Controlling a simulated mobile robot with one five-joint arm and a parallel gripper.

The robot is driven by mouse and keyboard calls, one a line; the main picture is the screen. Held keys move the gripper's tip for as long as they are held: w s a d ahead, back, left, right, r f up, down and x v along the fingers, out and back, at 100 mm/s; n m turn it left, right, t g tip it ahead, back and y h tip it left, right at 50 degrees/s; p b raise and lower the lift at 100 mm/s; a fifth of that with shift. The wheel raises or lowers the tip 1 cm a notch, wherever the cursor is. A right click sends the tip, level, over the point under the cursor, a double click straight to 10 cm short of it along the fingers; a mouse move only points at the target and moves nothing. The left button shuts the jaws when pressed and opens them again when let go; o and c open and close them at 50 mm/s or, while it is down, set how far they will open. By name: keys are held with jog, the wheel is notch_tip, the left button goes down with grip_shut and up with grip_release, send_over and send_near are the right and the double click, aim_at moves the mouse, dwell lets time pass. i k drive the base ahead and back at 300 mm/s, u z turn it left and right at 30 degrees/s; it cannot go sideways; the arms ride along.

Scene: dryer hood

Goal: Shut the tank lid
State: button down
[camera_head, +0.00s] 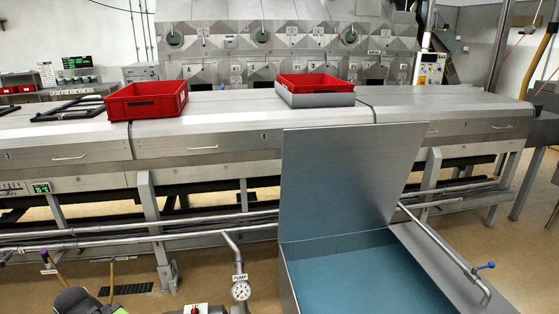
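The tank lid (350,180) is a flat grey panel standing open, nearly upright, at the back edge of the tank. The tank (289,284) is an open grey box at the bottom centre-right, and its blue inside (375,275) shows below the lid. The front of the tank is cut off by the picture's lower edge. My gripper is not clearly visible in this view.
A pipe with a blue-handled valve (486,266) runs along the tank's right side. A pressure gauge (241,291) on a pipe stands left of the tank. A long metal machine (215,142) with red crates (146,100) on it lies behind the lid. A dark object with green (88,301) shows at the lower left.

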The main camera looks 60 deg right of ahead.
aim_at(340, 180)
jog(key=i, duration=0.85)
jog(key=z, duration=0.05)
